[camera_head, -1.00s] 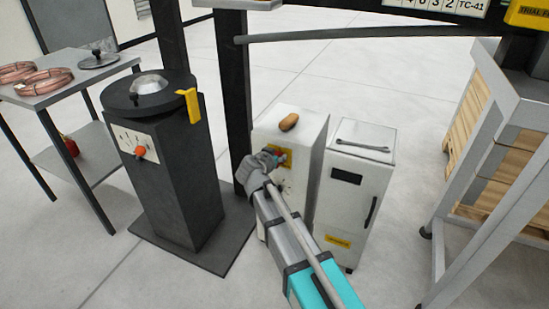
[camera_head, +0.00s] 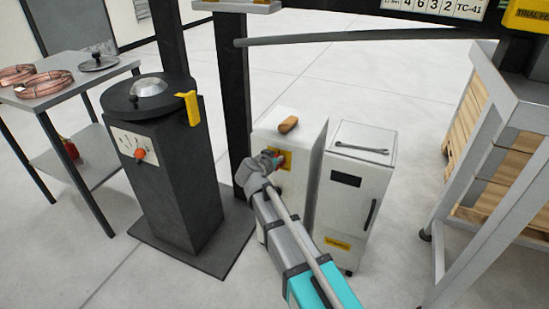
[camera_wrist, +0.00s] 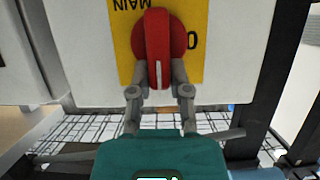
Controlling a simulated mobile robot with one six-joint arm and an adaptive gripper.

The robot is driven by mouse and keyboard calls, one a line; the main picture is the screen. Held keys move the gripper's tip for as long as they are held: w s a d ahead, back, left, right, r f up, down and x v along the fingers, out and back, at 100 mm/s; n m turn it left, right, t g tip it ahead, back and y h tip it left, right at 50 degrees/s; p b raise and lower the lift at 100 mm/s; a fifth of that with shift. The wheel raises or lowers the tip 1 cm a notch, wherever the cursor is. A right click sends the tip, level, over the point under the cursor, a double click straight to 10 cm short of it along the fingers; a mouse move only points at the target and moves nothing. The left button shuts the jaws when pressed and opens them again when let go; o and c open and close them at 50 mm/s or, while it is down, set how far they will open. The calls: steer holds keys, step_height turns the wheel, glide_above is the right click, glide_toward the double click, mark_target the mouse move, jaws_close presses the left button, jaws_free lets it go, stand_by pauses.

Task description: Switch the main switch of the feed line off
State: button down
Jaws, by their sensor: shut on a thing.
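The main switch is a red rotary knob (camera_wrist: 158,38) on a yellow plate (camera_wrist: 122,42) on the front of a white cabinet (camera_wrist: 75,70). In the wrist view the plate lettering "MAIN" is upside down and a "0" stands right of the knob. The knob's white line points down in that view, not at the "0". My gripper (camera_wrist: 160,78) is shut on the lower part of the knob, one finger on each side. In the head view my gripper (camera_head: 278,160) is at the cabinet front (camera_head: 290,190) and partly hides the knob.
A second white cabinet (camera_head: 352,205) with a wrench (camera_head: 362,149) on top stands close on the right. A dark pedestal (camera_head: 175,190) with an orange knob (camera_head: 140,154) is on the left. A brown object (camera_head: 288,125) lies on the switch cabinet. A grey frame (camera_head: 485,210) stands farther right.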

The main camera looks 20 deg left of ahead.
steer(key=shift+w+a, duration=0.1)
steer(key=shift+w, duration=0.15)
steer(key=f+n+t+h+b, duration=0.1)
steer(key=n+h+b, duration=0.1)
steer(key=n+b, duration=0.1)
steer(key=a+n+h+b, duration=0.1)
steer(key=n+h+b, duration=0.1)
steer(key=n, duration=0.4)
steer(key=a+f+n+t+h+b, duration=0.1)
steer(key=n+h+b, duration=0.2)
steer(key=n+b, duration=0.1)
steer(key=shift+w+a+f+t+b, duration=0.2)
steer(key=shift+f+t+b, duration=0.15)
steer(key=shift+b, duration=0.1)
steer(key=shift+n, duration=0.3)
steer(key=c, duration=0.6)
jaws_free()
steer(key=shift+s, duration=0.25)
